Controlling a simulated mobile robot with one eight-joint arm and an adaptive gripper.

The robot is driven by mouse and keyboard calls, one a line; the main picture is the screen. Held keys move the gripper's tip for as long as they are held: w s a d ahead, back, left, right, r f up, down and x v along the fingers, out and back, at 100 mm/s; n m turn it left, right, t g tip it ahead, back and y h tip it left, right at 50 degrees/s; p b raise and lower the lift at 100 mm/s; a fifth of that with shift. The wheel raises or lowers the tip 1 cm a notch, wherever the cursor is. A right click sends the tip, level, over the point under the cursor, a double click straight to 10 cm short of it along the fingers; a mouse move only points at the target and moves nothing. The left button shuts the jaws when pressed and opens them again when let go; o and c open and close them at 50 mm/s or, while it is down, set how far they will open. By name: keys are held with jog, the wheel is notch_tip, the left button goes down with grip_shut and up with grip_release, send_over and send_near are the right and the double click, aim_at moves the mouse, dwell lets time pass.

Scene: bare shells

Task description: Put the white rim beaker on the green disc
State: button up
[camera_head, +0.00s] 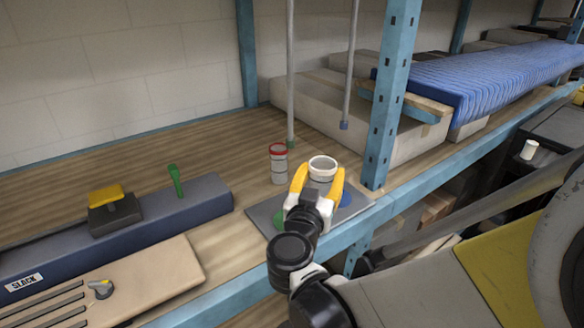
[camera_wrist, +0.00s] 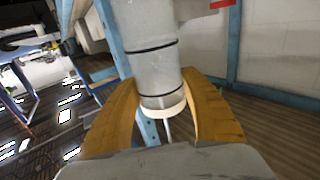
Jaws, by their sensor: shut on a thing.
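The white rim beaker (camera_head: 322,178) is pale grey with a white rim, between the yellow fingers of my gripper (camera_head: 318,171) in the head view. In the wrist view, the grey beaker (camera_wrist: 155,65), with dark bands and its white rim, stands between both fingers (camera_wrist: 163,108). My gripper is shut on it. The green disc (camera_head: 281,219) lies on the grey plate (camera_head: 260,213), left of my gripper and partly hidden by it. The beaker is over the back of the plate; I cannot tell whether it touches the plate.
A red-rimmed beaker (camera_head: 278,165) stands just behind and left of the held one. A blue disc (camera_head: 344,198) lies on the plate's right side. A blue post (camera_head: 388,100) rises close on the right.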

jog(key=w+a+f+b, duration=0.5)
jog(key=w+a+f, duration=0.1)
jog(key=f, duration=0.3)
jog(key=shift+a+f, duration=0.3)
jog(key=shift+a, duration=0.2)
jog(key=shift+f, duration=0.2)
jog(key=o, duration=1.2)
